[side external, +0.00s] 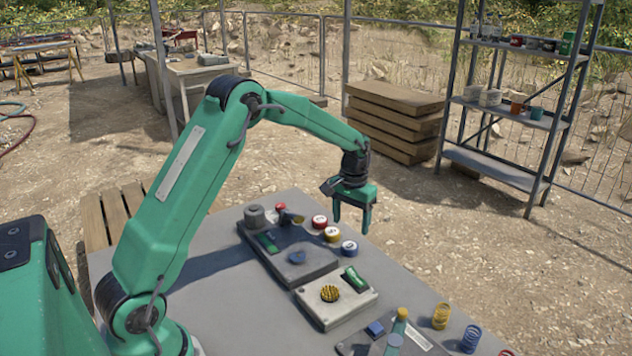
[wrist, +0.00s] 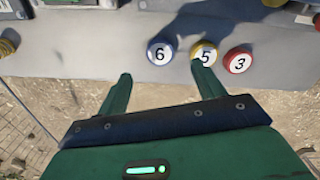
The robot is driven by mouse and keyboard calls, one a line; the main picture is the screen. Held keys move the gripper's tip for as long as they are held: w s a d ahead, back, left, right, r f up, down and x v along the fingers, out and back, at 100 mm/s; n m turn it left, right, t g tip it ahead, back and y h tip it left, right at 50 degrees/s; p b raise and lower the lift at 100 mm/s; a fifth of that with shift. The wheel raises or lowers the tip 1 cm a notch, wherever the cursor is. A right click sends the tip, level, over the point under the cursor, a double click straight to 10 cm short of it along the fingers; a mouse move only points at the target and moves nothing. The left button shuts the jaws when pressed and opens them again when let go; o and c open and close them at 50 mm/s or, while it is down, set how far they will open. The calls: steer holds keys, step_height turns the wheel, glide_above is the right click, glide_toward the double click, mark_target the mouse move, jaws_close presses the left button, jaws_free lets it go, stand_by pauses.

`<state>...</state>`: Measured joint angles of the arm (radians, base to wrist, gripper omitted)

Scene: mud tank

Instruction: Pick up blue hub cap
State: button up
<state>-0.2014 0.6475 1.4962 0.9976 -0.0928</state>
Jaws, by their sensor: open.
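The blue hub cap (side external: 349,248) is a short round cap with a white top and a blue rim. It sits on the grey table near its far edge. In the wrist view the blue cap (wrist: 161,51), marked 6, lies just beyond the gap between my fingertips. My gripper (side external: 351,226) points down above the table edge, open and empty, apart from the cap. In the wrist view my gripper (wrist: 160,72) has its right fingertip close to the yellow cap, in front of its lower edge.
A yellow cap (side external: 332,234) marked 5 and a red cap (side external: 319,222) marked 3 stand in a row beside the blue one. A dark panel (side external: 315,262) and a light switch box (side external: 345,312) lie nearby. Coloured springs (side external: 441,316) stand at the table's right.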

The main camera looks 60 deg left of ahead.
mark_target(349, 246)
steer(key=shift+f, duration=1.3)
steer(key=shift+s+f, duration=0.1)
steer(key=shift+f, duration=2.5)
steer(key=c, duration=1.1)
steer(key=shift+r, duration=0.1)
